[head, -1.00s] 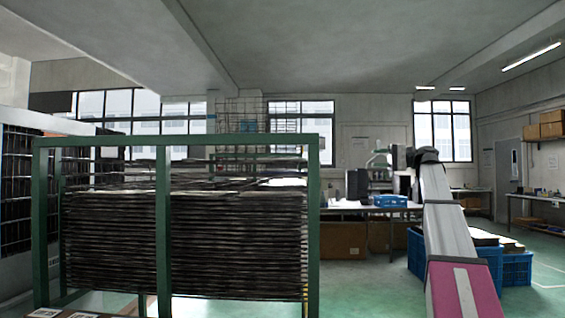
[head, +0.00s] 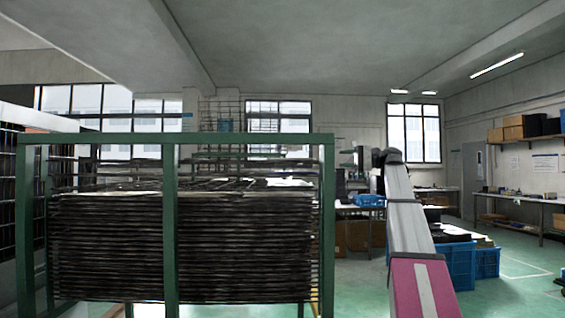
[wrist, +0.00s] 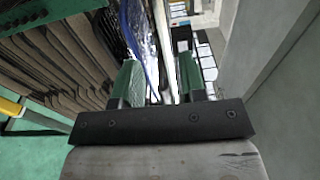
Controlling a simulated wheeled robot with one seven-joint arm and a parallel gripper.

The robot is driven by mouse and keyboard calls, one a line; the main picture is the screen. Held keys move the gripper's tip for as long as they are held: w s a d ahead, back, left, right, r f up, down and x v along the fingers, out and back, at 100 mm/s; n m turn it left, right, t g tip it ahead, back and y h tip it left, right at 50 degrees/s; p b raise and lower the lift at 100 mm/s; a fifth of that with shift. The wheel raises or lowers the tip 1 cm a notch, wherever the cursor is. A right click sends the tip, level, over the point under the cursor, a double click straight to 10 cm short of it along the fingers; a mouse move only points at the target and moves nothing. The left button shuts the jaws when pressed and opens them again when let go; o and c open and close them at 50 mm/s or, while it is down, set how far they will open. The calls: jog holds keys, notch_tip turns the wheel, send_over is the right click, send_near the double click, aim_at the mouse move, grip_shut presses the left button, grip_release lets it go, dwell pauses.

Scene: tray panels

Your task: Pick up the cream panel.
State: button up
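I cannot make out a cream panel for certain in either view. A green-framed rack (head: 171,240) stands close on the left in the head view, with a tall stack of dark, thin trays (head: 245,250) in it. Pale patches (head: 288,183) show on top of the stack; I cannot tell what they are. My gripper (wrist: 158,70) shows in the wrist view with two green fingers apart and nothing seen between them. Dark slats or tray edges (wrist: 65,60) lie to its left. In the head view my arm reaches away on the right, and the gripper is too small to read.
Blue crates (head: 455,262) stand on the green floor at the right, behind my arm. A workbench with a blue bin (head: 370,200) is farther back. Another bench (head: 530,202) runs along the right wall. Open floor (head: 510,290) shows at the lower right.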

jog(key=a, duration=1)
jog(key=shift+w+a+f, duration=0.1)
jog(key=shift+w+a, duration=0.1)
jog(key=shift+a, duration=0.05)
jog(key=shift+c, duration=0.3)
grip_shut()
